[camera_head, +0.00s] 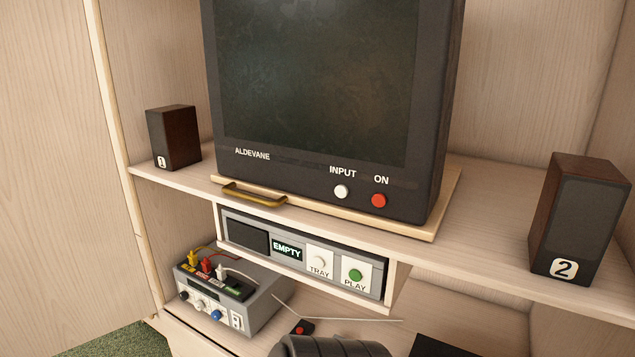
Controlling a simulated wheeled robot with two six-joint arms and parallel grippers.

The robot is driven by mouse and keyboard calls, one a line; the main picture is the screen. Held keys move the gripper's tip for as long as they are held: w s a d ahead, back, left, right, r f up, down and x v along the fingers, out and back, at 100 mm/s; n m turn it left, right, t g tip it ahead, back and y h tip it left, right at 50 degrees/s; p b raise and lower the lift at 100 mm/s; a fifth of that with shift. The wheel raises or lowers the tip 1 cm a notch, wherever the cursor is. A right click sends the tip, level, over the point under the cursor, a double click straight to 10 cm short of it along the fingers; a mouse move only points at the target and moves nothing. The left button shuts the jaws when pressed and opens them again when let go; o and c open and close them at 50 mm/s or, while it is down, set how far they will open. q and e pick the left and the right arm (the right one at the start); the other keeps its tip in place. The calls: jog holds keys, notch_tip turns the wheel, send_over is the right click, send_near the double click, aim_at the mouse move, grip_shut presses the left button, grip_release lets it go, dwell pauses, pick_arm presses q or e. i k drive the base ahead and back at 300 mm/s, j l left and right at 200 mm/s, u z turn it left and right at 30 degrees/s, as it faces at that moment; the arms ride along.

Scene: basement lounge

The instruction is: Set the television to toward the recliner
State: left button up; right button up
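The television (310,167), a dark box marked ALDEVANE, stands on a shelf with its screen (310,75) dark and its top cut off by the frame. Its front faces toward me, angled slightly to the left, and part of its right side shows. A white INPUT button (341,191) and a red ON button (379,200) sit at its lower right. Under it is a pale wooden board (435,222) with a brass handle (253,195) at its front left. No recliner is in view. Neither gripper's fingers are in view.
Speaker 1 (173,138) stands left of the television, speaker 2 (580,220) at the right. Below are a player (300,251) reading EMPTY and a grey box (228,305) with plugged cables. A dark ribbed shape (330,346) I cannot identify is at the bottom edge.

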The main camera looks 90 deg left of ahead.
aim_at(308, 98)
jog(key=j+u, duration=0.1)
jog(key=u, duration=0.8)
jog(key=i+j+u, duration=0.1)
jog(key=u, duration=0.35)
